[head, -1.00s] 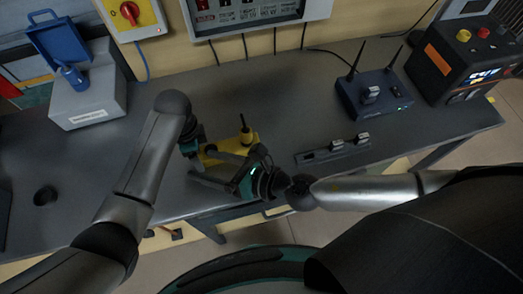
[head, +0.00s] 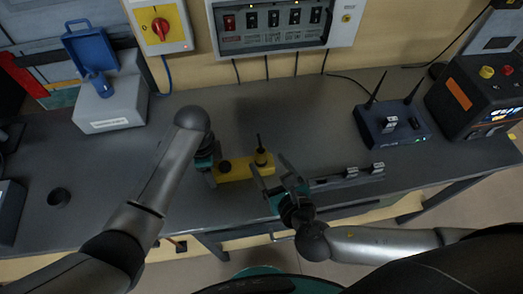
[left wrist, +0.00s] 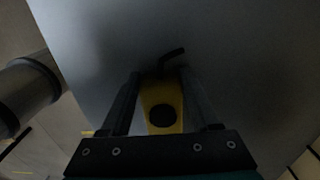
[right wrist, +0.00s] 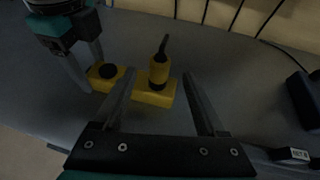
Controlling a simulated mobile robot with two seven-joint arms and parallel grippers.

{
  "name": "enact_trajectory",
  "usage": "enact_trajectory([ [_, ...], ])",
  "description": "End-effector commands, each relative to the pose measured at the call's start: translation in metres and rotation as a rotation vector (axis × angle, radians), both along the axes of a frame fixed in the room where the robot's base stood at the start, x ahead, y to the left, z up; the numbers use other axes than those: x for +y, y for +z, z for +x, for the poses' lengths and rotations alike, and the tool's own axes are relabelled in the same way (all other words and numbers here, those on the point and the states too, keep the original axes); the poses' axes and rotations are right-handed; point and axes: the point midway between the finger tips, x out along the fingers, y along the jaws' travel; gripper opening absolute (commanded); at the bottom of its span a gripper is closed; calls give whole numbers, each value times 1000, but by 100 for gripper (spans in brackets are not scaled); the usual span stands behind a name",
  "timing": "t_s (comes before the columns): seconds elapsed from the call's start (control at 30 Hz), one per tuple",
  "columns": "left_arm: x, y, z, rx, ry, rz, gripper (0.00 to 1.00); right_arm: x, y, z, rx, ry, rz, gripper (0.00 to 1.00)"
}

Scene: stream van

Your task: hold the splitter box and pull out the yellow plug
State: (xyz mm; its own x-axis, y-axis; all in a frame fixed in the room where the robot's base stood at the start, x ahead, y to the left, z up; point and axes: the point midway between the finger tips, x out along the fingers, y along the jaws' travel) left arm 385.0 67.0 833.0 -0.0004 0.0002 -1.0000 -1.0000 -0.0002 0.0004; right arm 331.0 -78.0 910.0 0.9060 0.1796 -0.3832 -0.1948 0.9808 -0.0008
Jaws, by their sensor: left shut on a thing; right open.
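The yellow splitter box (head: 232,171) lies on the grey bench, with a dark round socket on its left part. The yellow plug (head: 262,157) stands upright in its right end with a black cable stub on top; it also shows in the right wrist view (right wrist: 158,70). My left gripper (head: 210,172) is shut on the box's left end; the box sits between its fingers in the left wrist view (left wrist: 160,103). My right gripper (head: 267,178) is open and empty, just right of and in front of the plug, its fingers apart from it.
A rail with small grey connectors (head: 345,177) lies to the right. A dark router with two antennas (head: 392,122) stands behind it. A grey box with a blue lid (head: 110,105) stands at back left. A black ring (head: 58,197) lies at left. The bench behind the splitter is clear.

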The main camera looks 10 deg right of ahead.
Motion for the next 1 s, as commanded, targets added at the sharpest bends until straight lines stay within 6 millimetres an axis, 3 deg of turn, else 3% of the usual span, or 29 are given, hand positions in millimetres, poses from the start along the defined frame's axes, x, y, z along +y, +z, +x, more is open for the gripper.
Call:
enact_trajectory([
  [0.2, 0, 0, 0, -1, 0, -1, 0, 8, -14, 36, -3, 1, 0, 74],
  [0.5, 0, 0, 1, -1, 0, 0, 0, 14, -29, 70, -2, 1, 1, 74],
  [1.0, 0, 0, 1, -1, 1, 0, 0, 16, -34, 80, -1, 2, 1, 74],
])
